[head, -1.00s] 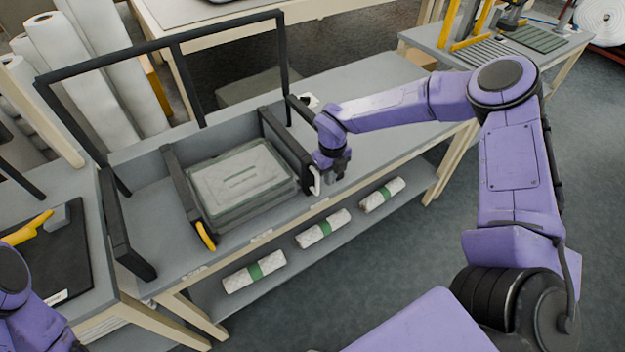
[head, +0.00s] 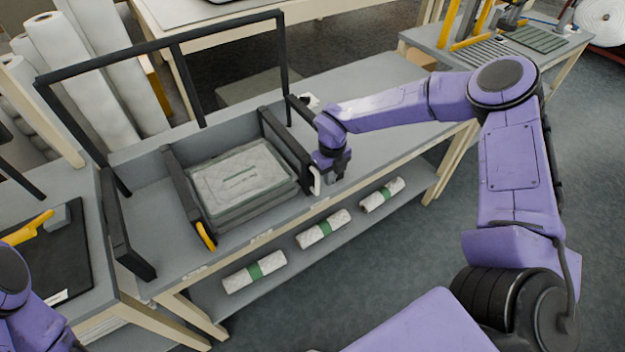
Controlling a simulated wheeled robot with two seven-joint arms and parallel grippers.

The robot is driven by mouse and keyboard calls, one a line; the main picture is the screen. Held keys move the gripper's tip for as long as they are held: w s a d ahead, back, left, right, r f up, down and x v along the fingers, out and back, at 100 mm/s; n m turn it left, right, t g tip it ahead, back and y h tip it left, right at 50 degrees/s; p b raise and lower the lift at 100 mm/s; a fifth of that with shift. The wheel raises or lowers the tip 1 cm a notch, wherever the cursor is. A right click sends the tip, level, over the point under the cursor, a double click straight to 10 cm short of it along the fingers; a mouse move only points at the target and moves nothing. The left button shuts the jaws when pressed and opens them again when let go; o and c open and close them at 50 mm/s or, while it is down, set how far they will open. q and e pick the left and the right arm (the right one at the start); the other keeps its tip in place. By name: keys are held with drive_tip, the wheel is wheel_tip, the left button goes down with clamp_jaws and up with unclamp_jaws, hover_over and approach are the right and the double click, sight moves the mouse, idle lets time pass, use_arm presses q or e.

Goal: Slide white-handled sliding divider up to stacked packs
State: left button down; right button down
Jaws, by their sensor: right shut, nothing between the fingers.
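The stacked packs (head: 240,180), pale quilted wadding with green bands, lie on the bench between two dark dividers. The white-handled sliding divider (head: 285,150) stands along their right side, close to the stack; whether it touches them I cannot tell. Its white handle (head: 316,183) is at its front end. My right gripper (head: 331,177) is shut and empty, just right of the handle, at the divider's right face. The yellow-handled divider (head: 184,205) stands at the left side of the stack. My left gripper is not in view; only part of my left arm shows at lower left.
A black upright frame (head: 176,50) rises behind the bays. Several wrapped rolls (head: 322,229) lie on the shelf below. A yellow-handled tool (head: 28,229) lies on a dark mat at left.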

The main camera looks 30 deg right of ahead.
drive_tip(key=shift+s+a+b, duration=0.1)
drive_tip(key=shift+a+b, duration=0.25)
drive_tip(key=shift+a, duration=1.05)
wheel_tip(320, 180, up, 9)
drive_tip(key=d+p, duration=0.2)
drive_tip(key=p, duration=0.5)
drive_tip(key=shift+d+p, duration=0.3)
drive_tip(key=shift+p, duration=0.05)
idle(0.3)
